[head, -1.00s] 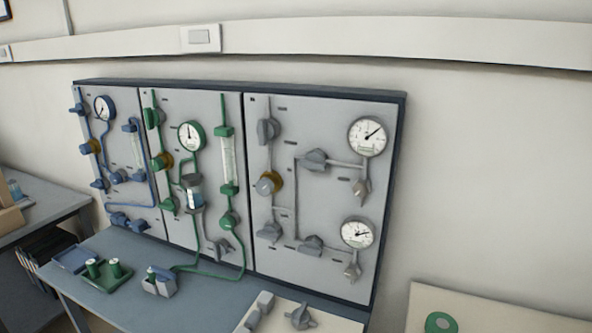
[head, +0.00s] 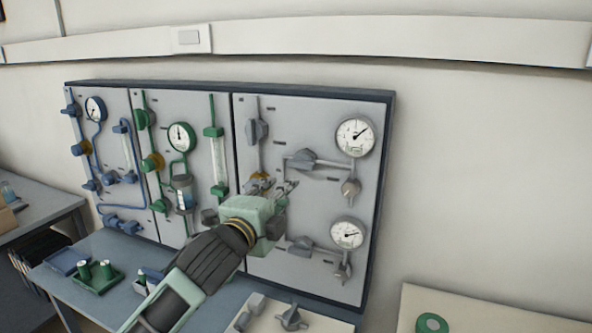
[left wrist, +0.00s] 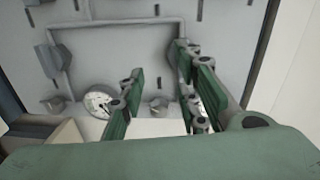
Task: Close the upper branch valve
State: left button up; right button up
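The upper branch valve (head: 303,160) is a grey lever handle on the right, grey panel, on the pipe that runs to the upper gauge (head: 355,137). My left gripper (head: 284,187) is in front of this panel, just below and left of that valve in the head view, and apart from it as far as I can see. In the left wrist view its green fingers (left wrist: 158,98) are spread, with nothing held between them. Which handle shows in the wrist view I cannot tell. My gripper hides part of the lower left panel. My right gripper is not in view.
A lower branch valve (head: 301,246) and lower gauge (head: 347,234) sit beneath. A grey handle (head: 257,131) is at the panel's upper left. Green and blue panels stand left. The bench (head: 130,257) carries a green tray (head: 97,280) and a loose-looking grey handle (head: 291,318).

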aim_at(299, 167)
pick_arm(q)
jog(key=shift+m+h, duration=0.4)
jog(key=shift+m, duration=0.3)
jog(key=shift+w+d+r+p, duration=0.3)
jog(key=shift+w+d+r, duration=0.3)
jog(key=shift+w, duration=0.6)
jog(key=shift+w+d+r+p, duration=0.3)
jog(key=shift+w+d+r, duration=0.25)
jog(key=shift+w, duration=0.65)
jog(key=shift+w+d+r+p, duration=0.3)
jog(key=shift+w+d+r, duration=0.3)
jog(key=shift+w, duration=0.6)
jog(key=shift+f, duration=0.1)
jog(key=shift+c, duration=0.3)
grip_shut()
